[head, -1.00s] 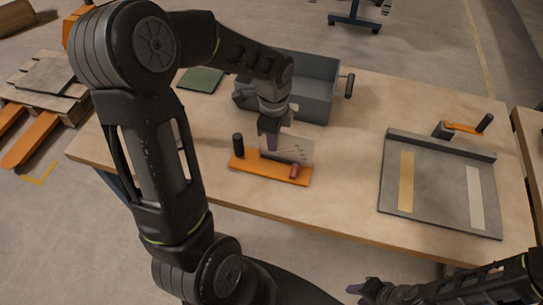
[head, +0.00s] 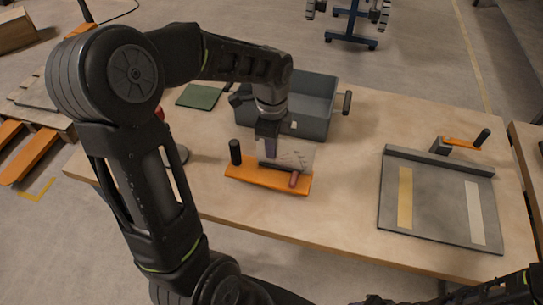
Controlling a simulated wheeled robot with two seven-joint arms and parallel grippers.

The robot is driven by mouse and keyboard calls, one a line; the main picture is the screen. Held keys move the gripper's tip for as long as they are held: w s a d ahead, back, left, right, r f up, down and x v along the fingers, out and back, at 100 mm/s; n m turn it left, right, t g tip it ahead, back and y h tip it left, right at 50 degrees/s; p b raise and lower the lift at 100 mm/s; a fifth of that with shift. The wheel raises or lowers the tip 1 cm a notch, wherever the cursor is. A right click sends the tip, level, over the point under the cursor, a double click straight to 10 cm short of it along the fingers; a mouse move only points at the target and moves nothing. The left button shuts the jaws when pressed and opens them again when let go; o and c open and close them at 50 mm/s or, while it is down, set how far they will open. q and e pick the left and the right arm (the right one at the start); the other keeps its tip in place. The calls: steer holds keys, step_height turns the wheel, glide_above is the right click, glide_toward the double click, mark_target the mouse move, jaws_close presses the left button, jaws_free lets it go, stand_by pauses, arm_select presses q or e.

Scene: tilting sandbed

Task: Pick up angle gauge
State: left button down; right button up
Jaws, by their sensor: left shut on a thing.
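The angle gauge is an orange base (head: 243,174) with an upright pale marked plate (head: 298,157), a black post (head: 235,152) at its left and a small red knob (head: 294,179) at its front right. It stands on the wooden table. My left gripper (head: 269,153) points down from above and is shut on the angle gauge at the left part of its plate. Its fingers hide that part, and I cannot tell whether the base is clear of the table. My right gripper (head: 374,300) is cut off at the bottom edge, so its jaws are unclear.
A grey bin (head: 318,107) with side handles stands just behind the gauge. A green pad (head: 199,96) lies at the back left. A grey sandbed tray (head: 436,204) with a tan and a white strip, and an orange lever (head: 462,143) behind it, fills the right.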

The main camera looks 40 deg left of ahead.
arm_select(q)
step_height(320, 180, up, 6)
steer(key=shift+r, duration=0.1)
stand_by(0.7)
